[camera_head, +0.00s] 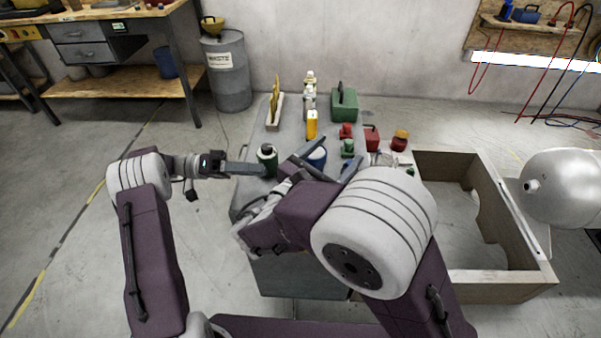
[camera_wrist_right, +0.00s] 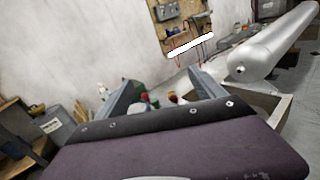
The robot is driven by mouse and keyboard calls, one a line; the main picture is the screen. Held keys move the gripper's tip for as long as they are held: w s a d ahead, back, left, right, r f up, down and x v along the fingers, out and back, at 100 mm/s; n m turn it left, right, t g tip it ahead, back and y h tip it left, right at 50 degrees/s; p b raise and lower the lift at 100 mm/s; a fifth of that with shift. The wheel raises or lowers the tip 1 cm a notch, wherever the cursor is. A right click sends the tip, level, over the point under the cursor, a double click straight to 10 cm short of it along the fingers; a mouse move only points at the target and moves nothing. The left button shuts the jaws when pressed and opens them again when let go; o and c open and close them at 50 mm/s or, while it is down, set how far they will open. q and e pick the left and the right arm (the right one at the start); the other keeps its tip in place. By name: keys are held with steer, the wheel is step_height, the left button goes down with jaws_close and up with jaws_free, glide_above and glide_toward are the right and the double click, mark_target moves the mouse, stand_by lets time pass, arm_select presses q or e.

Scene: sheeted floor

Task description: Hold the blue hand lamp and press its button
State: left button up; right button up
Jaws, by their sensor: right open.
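In the right wrist view the open fingers (camera_wrist_right: 165,90) show nothing clearly held.
Behind stand a green box with a handle (camera_head: 344,104), a yellow bottle (camera_head: 312,124), and red and green items (camera_head: 347,146). A wooden open frame (camera_head: 505,220) and a silver tank (camera_head: 568,187) are at right. Floor at left is clear.

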mark_target(319, 151)
steer(key=a, duration=0.1)
steer(key=a+n+t, duration=0.1)
steer(key=a, duration=0.1)
steer(key=a+f+n+y, duration=0.1)
steer(key=shift+s+a+f, duration=0.1)
steer(key=shift+s+a, duration=0.3)
step_height(319, 151, down, 4)
steer(key=s+a+n+y, duration=0.1)
steer(key=a, duration=0.2)
steer(key=x, duration=0.9)
steer(key=shift+w+d, duration=0.1)
steer(key=shift+d, duration=0.15)
arm_select(q)
steer(key=shift+c, duration=0.3)
arm_select(e)
steer(key=c, duration=1.6)
arm_select(q)
jaws_close()
steer(key=shift+n, duration=0.3)
